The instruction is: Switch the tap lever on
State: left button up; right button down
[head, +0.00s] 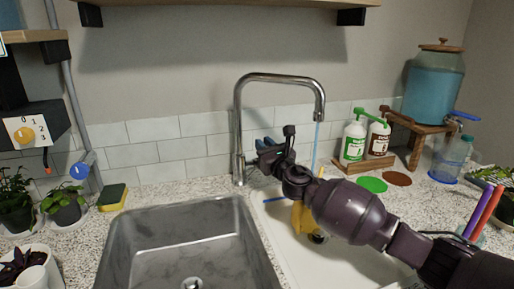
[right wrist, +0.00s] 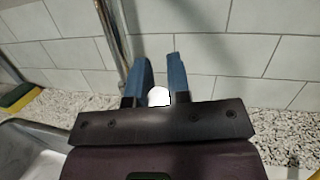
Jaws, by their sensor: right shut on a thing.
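The chrome tap (head: 238,125) stands behind the sink, and its spout arches to the right. A thin light-blue stream of water (head: 316,145) hangs below the spout. My right gripper (head: 264,143) is beside the tap's column, low on its right side. Its blue fingers (right wrist: 160,75) are shut on the tap lever, whose pale rounded end (right wrist: 158,96) shows between them in the right wrist view. Most of the lever is hidden by the gripper. The tap's column (right wrist: 110,45) also shows left of the fingers there. My left gripper is out of view.
The steel sink (head: 185,235) lies in front. A sponge (head: 112,196) and potted plants (head: 63,205) are at left. Spray bottles (head: 354,142) and a blue water dispenser (head: 432,90) stand at right. A yellow object (head: 302,218) is partly behind my right arm.

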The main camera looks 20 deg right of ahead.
jog(key=shift+f, duration=0.1)
jog(key=c, duration=1.2)
grip_release()
jog(key=shift+c, duration=0.2)
jog(key=shift+o, duration=0.8)
jog(key=shift+s, duration=0.2)
jog(key=shift+s+d, duration=0.1)
jog(key=shift+s, duration=0.25)
jog(key=p+v, duration=0.2)
jog(key=v, duration=0.8)
